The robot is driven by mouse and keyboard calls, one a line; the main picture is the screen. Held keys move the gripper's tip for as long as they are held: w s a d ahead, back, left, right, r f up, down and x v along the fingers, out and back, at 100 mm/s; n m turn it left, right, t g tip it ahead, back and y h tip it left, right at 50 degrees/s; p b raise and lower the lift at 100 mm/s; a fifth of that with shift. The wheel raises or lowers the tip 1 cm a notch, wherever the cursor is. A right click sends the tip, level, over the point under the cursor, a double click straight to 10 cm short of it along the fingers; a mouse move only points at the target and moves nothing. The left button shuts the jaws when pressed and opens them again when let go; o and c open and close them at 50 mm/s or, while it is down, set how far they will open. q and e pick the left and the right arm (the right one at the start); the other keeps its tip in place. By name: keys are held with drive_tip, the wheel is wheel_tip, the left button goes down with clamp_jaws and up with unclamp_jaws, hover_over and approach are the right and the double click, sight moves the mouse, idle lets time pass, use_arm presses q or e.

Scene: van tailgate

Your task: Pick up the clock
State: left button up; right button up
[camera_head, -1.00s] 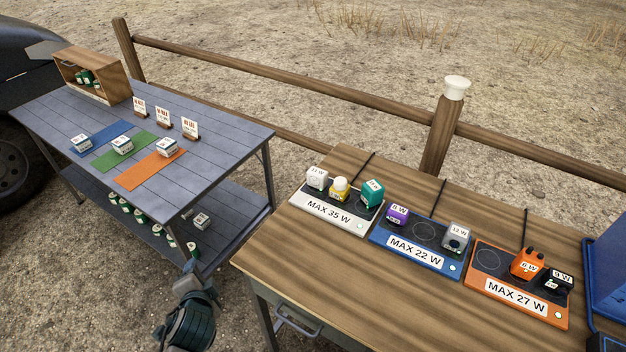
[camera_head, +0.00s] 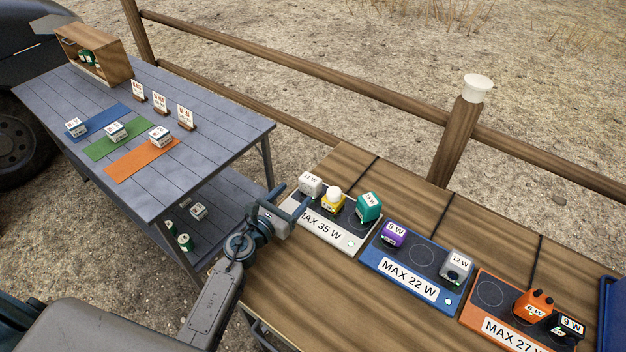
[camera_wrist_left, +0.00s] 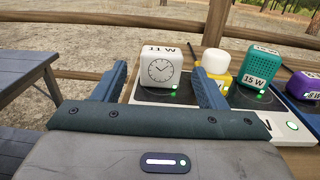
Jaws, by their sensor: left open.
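The clock (camera_head: 310,186) is a small white block labelled 11 W, standing upright at the left end of the white MAX 35 W board (camera_head: 322,226). In the left wrist view the clock (camera_wrist_left: 158,73) shows a round dial and a lit green dot. My left gripper (camera_head: 290,202) is open and empty, just to the left and front of the clock. In the left wrist view its two blue fingers (camera_wrist_left: 160,70) frame the clock, which appears between and beyond them. Whether they touch it cannot be told. My right gripper is not in view.
A yellow device with a white top (camera_head: 333,198) and a teal 15 W block (camera_head: 368,206) share the white board, close to the clock's right. The blue MAX 22 W (camera_head: 387,268) and orange MAX 27 W (camera_head: 486,322) boards lie farther right. The wooden table's front (camera_head: 310,300) is clear.

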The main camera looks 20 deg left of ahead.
sight(306, 184)
use_arm(q)
drive_tip(key=shift+x, duration=1.1)
drive_tip(key=shift+w+d, duration=0.15)
drive_tip(key=shift+w, duration=0.2)
drive_tip(key=p+x, duration=0.1)
drive_tip(key=x, duration=0.3)
drive_tip(key=shift+w+d+f, duration=0.15)
drive_tip(key=shift+d, duration=0.05)
drive_tip(key=shift+w+d, duration=0.1)
drive_tip(key=shift+w, duration=0.15)
drive_tip(key=shift+f, duration=0.1)
drive_tip(key=shift+c, duration=0.4)
drive_tip(key=c, duration=0.7)
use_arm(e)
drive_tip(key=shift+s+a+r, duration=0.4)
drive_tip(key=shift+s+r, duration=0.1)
